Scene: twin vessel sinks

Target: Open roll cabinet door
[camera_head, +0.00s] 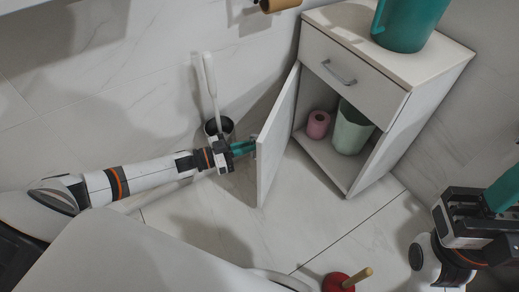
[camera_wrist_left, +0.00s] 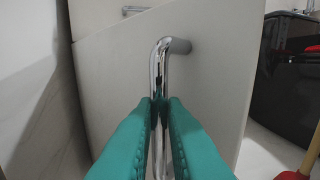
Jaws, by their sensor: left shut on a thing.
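The white cabinet (camera_head: 435,105) stands against the wall at the right in the head view. Its lower door (camera_head: 279,140) is swung well open toward the left, and the inside of the cabinet shows. My left gripper (camera_head: 248,147) is at the door's outer face. In the left wrist view its teal fingers (camera_wrist_left: 160,112) are closed around the vertical chrome door handle (camera_wrist_left: 160,60). My right gripper (camera_head: 505,188) is at the right edge of the head view, away from the door. Its fingertips are cut off.
Inside the cabinet are a pink roll (camera_head: 318,125) and a pale green bin (camera_head: 352,130). A teal container (camera_head: 405,25) stands on top. A toilet brush holder (camera_head: 212,127) is near my left gripper. A red plunger (camera_head: 337,283) is on the floor in front.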

